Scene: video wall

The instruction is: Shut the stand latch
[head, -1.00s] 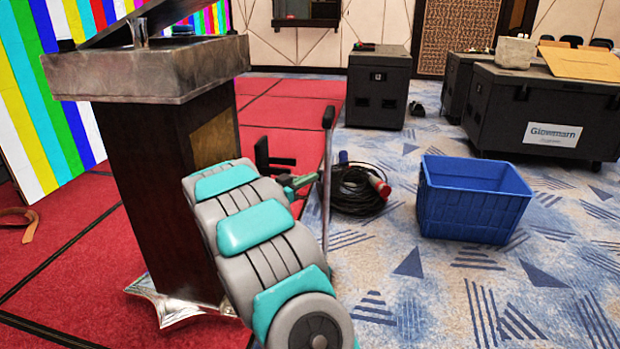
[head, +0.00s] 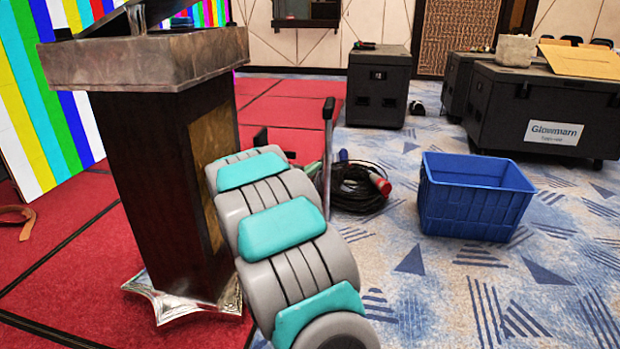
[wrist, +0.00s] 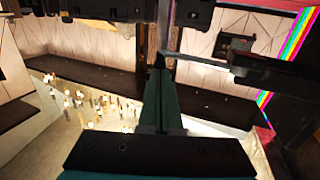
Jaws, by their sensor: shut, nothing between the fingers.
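A thin upright stand pole (head: 328,150) with a dark top rises just right of my arm in the head view. I cannot make out a latch on it. My gripper (head: 313,168) is mostly hidden behind my arm, with a bit of green finger showing close to the pole's left side. In the wrist view my gripper (wrist: 165,78) has its green fingers together and empty. Their tips are near a dark bar (wrist: 205,62) that runs off to the right, and a brownish upright (wrist: 163,30) lies beyond. I cannot tell whether the tips touch either.
A dark lectern (head: 150,190) with a stone-like top stands left of my arm. A coiled black cable (head: 355,190) lies behind the pole. A blue crate (head: 472,205) is on the right. Dark cases (head: 378,90) stand farther back.

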